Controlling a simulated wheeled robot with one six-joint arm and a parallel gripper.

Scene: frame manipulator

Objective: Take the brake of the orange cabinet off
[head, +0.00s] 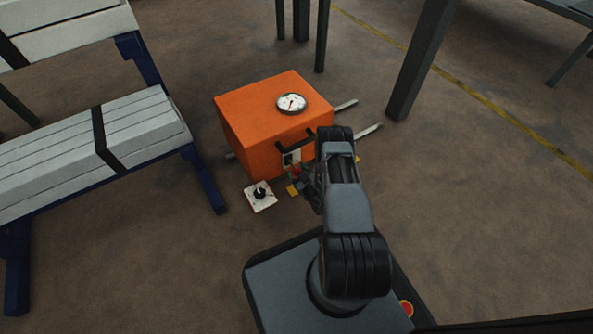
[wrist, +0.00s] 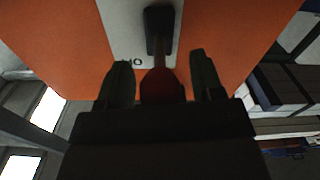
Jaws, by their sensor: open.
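The orange cabinet (head: 262,122) stands on the floor ahead, with a round gauge (head: 291,103) on top. Its front bears a pale plate (head: 291,158) with a black lever that ends in a red knob. In the wrist view the black lever (wrist: 160,28) and red knob (wrist: 160,86) lie between the fingers of my gripper (wrist: 160,62). The fingers are open, one on each side of the knob, with visible gaps. In the head view my gripper (head: 306,182) is at the cabinet's front, partly hidden by my arm.
A white panel with a black knob (head: 260,195) sits low at the cabinet's front left. A black handle (head: 293,146) crosses its front. Rails (head: 368,130) stick out to the right. A bench (head: 90,145) stands left, a dark table leg (head: 420,65) right.

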